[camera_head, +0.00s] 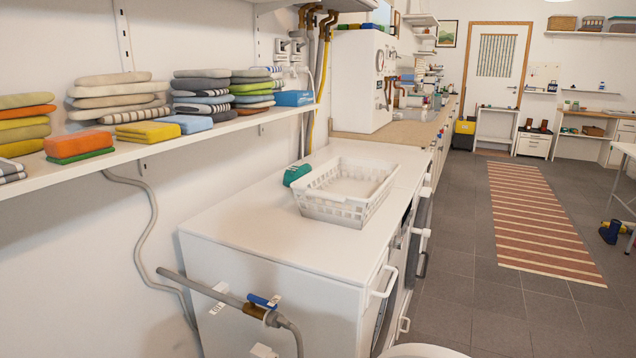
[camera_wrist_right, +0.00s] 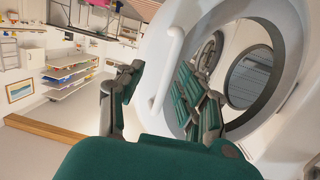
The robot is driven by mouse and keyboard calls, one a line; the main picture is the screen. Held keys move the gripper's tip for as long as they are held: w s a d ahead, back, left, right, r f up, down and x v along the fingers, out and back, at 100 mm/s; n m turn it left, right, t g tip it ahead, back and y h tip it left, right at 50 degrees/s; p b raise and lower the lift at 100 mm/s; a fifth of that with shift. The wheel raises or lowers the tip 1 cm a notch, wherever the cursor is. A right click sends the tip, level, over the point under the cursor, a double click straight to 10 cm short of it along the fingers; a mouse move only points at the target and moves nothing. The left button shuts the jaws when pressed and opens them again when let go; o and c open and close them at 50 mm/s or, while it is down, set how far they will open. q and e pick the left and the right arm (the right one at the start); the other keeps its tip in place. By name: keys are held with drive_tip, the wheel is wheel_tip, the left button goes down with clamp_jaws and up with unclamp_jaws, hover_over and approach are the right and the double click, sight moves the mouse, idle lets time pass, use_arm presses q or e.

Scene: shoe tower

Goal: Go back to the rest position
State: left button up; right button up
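My right gripper (camera_wrist_right: 160,78) shows in the right wrist view, with green pads and grey links. Its two fingers are spread apart, and nothing is held between them. A white bar handle (camera_wrist_right: 170,62) appears between and beyond the fingers, in front of a white surface with round dark windows (camera_wrist_right: 250,78). I cannot tell how near the handle is. Neither gripper shows in the head view, and my left gripper is in neither view.
A white basket (camera_head: 345,193) and a green item (camera_head: 297,174) sit on the white counter (camera_head: 265,225). A wall shelf (camera_head: 150,149) holds folded cloths. A pipe with a blue valve (camera_head: 262,301) is at the counter's near end. Open floor with a striped rug (camera_head: 530,215) lies right.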

drive_tip(key=s+a+f+n+g+y, duration=0.3)
drive_tip(key=a+f+n+g+y, duration=0.4)
drive_tip(key=a+f, duration=0.9)
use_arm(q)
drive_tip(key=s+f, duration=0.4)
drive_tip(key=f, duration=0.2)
use_arm(e)
drive_tip(key=s+a+f+n+g+y, duration=0.1)
drive_tip(key=s+a+f+n+g, duration=0.25)
drive_tip(key=s, duration=0.55)
use_arm(q)
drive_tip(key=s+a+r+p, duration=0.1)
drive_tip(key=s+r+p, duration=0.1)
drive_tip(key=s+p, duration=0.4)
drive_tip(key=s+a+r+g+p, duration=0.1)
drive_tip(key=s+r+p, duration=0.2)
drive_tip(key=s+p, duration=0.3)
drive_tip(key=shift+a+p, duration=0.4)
drive_tip(key=shift+p, duration=0.55)
use_arm(e)
drive_tip(key=s+d+r+m+g, duration=0.2)
drive_tip(key=s+r, duration=0.4)
drive_tip(key=s, duration=0.6)
